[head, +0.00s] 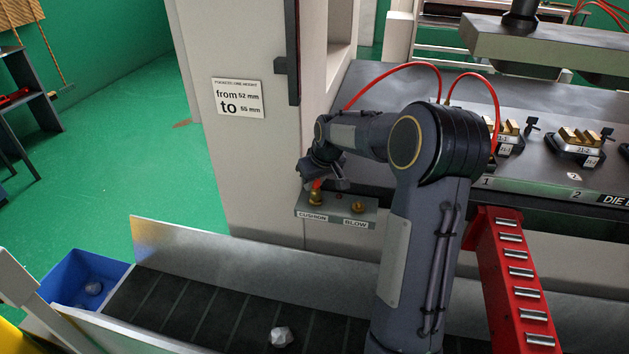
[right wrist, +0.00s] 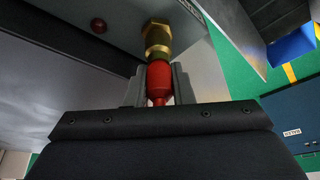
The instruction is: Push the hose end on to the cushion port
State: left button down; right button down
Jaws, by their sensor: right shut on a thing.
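My right gripper (head: 319,182) is at the small port block (head: 336,210) on the press front, just above the brass cushion port (head: 315,200). It is shut on the red hose end (right wrist: 159,84), which stands between its two fingers in the right wrist view. The brass cushion port (right wrist: 155,34) is in line with the hose end there, and the two appear to meet. I cannot tell how far the hose end is on the port. The brass blow port (head: 357,207) is to the right and bare. My left gripper is not in view.
The red hose (head: 395,68) arches behind my right arm. A conveyor (head: 190,312) with a pale lump (head: 280,337) runs below the ports, with a blue bin (head: 70,290) at its left end. A red roller rail (head: 490,250) stands to the right.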

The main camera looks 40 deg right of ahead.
dwell(0.4)
jog(key=c, duration=0.7)
grip_release()
jog(key=shift+r+p, duration=2.4)
jog(key=shift+r, duration=1.15)
grip_shut()
